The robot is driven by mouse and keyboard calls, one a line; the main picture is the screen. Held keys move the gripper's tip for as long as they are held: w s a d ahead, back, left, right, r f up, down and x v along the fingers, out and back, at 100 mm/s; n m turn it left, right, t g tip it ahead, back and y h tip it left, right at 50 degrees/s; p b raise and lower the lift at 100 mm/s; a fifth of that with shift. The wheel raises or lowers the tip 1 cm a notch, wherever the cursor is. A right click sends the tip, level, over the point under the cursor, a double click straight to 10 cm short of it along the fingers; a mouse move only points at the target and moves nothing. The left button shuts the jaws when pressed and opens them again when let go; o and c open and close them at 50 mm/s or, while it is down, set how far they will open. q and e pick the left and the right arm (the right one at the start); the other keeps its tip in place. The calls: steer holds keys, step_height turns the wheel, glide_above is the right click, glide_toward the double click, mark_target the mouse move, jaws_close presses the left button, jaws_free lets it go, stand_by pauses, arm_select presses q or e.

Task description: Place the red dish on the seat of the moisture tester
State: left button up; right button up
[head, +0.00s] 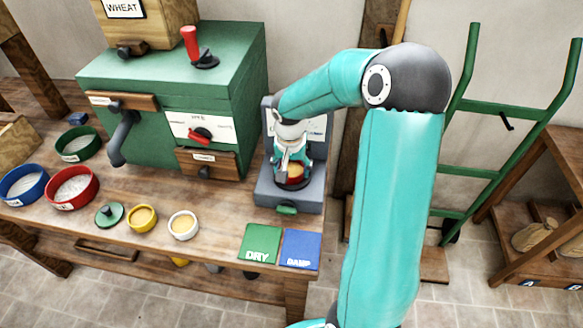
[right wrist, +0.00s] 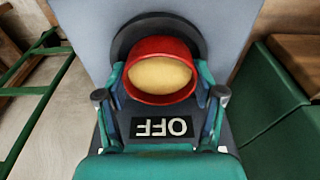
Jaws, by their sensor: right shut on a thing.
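The red dish (right wrist: 160,92) with pale yellow contents is in my right gripper (right wrist: 160,100), one finger on each side of it. In the head view the dish (head: 295,180) shows low at the front of the moisture tester (head: 262,195), partly hidden by the fingers of my right gripper (head: 293,168). In the right wrist view the dish is over the dark round seat (right wrist: 130,40). I cannot tell whether it touches the seat. A sign reading OFF (right wrist: 162,127) shows below the dish. My left gripper is not in view.
The green DRY card (head: 260,243) and blue DAMP card (head: 300,249) lie in front of the tester. Yellow (head: 142,218) and white (head: 184,225) dishes stand to the left. A large green machine (head: 180,100) stands left of the tester. A green hand truck (head: 480,170) leans at right.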

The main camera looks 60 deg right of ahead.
steer(key=o, duration=0.7)
steer(key=shift+f, duration=0.15)
steer(key=o, duration=0.5)
steer(key=shift+r, duration=0.7)
steer(key=r, duration=0.3)
steer(key=a+r, duration=0.1)
steer(key=r, duration=0.7)
steer(key=shift+s+a, duration=0.35)
steer(key=shift+s, duration=0.05)
